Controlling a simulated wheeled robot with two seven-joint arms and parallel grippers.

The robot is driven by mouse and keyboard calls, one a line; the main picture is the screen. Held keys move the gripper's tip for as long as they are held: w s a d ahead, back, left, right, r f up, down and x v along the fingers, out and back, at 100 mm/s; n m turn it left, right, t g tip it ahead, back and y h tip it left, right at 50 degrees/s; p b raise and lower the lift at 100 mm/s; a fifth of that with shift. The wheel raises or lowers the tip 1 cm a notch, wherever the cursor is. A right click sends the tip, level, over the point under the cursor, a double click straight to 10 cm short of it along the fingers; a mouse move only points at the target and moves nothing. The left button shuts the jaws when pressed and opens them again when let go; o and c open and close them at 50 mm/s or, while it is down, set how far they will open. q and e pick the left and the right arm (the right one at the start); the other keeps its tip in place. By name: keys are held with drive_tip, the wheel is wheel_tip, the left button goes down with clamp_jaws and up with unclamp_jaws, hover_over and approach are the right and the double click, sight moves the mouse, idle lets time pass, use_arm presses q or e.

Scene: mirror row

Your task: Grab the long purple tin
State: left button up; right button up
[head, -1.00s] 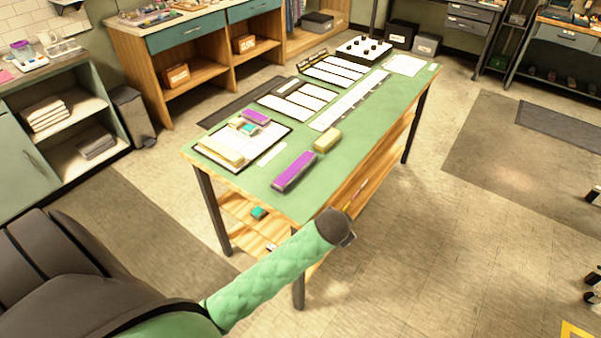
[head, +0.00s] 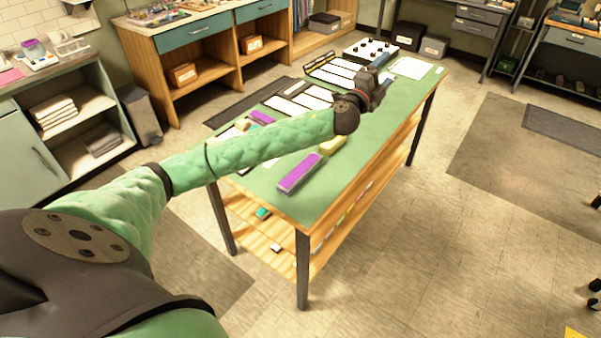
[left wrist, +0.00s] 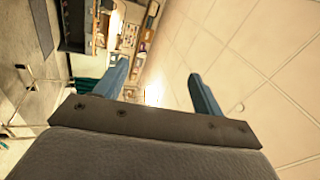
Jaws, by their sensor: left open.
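The long purple tin (head: 300,173) lies on the near end of the green table top (head: 375,150) in the head view, with its purple top showing. My left arm reaches across the table above and behind it. My left gripper (head: 378,84) is over the far half of the table, beyond the tin and apart from it. In the left wrist view its two fingers (left wrist: 158,72) stand wide apart with nothing between them. The tin does not show in the left wrist view. My right gripper is in neither view.
A yellow block (head: 333,146) sits just behind the tin, partly hidden by my arm. A smaller purple item (head: 262,117) lies at the table's left side. White cards (head: 411,68) and a white board with dark knobs (head: 369,51) are at the far end.

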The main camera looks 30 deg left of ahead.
use_arm(q)
drive_tip(key=d+r+m+g+h, duration=0.2)
drive_tip(key=m+h, duration=0.4)
drive_tip(key=m, duration=0.2)
drive_tip(key=m+g+y, duration=0.9)
drive_tip(key=m+g, duration=0.1)
drive_tip(key=g, duration=0.9)
hover_over(300, 170)
drive_tip(key=f, duration=2.7)
drive_tip(key=shift+w+a+f, duration=0.1)
drive_tip(key=shift+w+f, duration=0.15)
drive_tip(key=shift+f, duration=0.15)
drive_tip(key=shift+f+p, duration=0.8)
drive_tip(key=shift+f, duration=0.55)
drive_tip(key=f+p, duration=0.2)
drive_tip(key=f, duration=0.2)
drive_tip(key=shift+s+p, duration=0.2)
drive_tip(key=shift+p, duration=0.15)
drive_tip(key=shift+f, duration=0.55)
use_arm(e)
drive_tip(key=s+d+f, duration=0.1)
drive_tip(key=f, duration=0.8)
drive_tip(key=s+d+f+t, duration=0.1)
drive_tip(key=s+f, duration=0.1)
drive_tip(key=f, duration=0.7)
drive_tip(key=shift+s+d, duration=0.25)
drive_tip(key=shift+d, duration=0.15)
